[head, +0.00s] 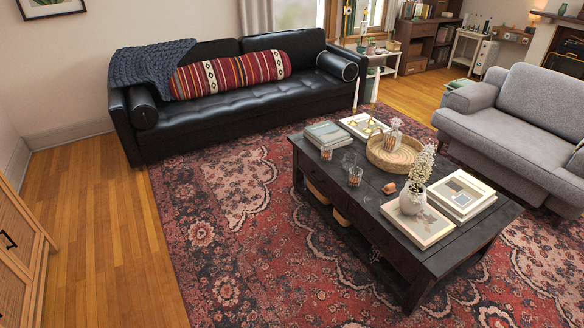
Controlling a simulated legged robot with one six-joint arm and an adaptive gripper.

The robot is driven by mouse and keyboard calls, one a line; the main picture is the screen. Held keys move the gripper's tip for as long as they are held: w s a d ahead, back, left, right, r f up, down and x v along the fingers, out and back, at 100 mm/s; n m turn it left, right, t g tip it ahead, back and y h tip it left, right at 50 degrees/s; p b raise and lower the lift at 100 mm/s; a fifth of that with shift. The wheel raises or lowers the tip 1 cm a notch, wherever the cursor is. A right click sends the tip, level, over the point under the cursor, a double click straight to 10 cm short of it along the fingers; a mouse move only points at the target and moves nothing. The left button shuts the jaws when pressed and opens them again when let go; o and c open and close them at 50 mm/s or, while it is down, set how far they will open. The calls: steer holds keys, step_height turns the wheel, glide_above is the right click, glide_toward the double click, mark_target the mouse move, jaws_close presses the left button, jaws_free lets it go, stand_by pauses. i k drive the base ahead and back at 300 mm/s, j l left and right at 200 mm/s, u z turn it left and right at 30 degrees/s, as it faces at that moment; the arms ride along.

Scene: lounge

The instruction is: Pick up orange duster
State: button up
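I cannot make out a clear orange duster in the head view. A small orange-brown object (389,188) lies on the black coffee table (345,207), left of a white vase with pale flowers (413,197); it is too small to tell what it is. Orange-tan items (341,217) show partly on the table's lower shelf, largely hidden by the tabletop. My gripper is not in view.
A black sofa (222,119) stands at the back and a grey sofa (505,125) at the right. The table bears books, glass cups and a woven tray (376,157). The patterned rug (235,225) in front is clear. A wooden cabinet (18,245) stands at left.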

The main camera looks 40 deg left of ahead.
mark_target(389, 189)
steer(key=u, duration=1.25)
